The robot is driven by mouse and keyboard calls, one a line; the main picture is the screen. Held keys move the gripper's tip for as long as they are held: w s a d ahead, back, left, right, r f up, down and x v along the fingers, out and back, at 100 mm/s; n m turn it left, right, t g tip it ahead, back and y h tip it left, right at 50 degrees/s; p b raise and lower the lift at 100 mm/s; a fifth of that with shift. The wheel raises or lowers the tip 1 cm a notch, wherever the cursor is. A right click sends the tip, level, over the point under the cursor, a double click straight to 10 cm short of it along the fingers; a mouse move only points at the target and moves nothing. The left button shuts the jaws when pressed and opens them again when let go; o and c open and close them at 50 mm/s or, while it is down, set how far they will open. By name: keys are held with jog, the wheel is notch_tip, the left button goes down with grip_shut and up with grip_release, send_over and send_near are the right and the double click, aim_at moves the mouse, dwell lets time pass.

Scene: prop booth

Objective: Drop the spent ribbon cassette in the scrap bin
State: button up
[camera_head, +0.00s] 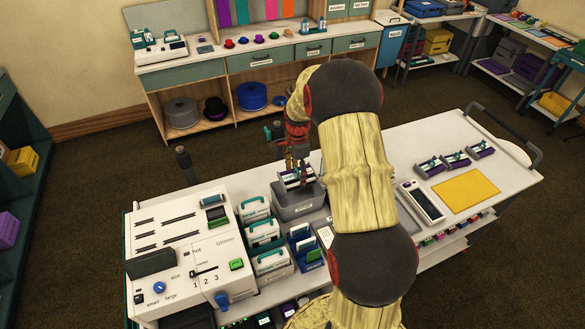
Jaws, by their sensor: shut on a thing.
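My gripper (291,164) points down over the back of the white worktop, shut on a small white, dark and purple cassette (291,180). The cassette is at or just above the open top of a grey bin (297,211); I cannot tell whether any of it is inside. The bin's interior is mostly hidden by the cassette, and my arm passes close to its right side. I can read no label on the bin, but it looks like the scrap bin. Similar small cassettes (456,160) stand in a row at the right.
A white machine (190,245) with knobs fills the worktop's left end. White-and-teal cases (265,232) and a blue rack (305,245) stand between it and my arm.

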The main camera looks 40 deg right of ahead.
aim_at(297, 170)
jog(key=shift+f+b, duration=2.35)
jog(key=shift+f, duration=2)
jog(key=o, duration=1.3)
jog(key=shift+o, duration=0.2)
notch_tip(297, 170, up, 12)
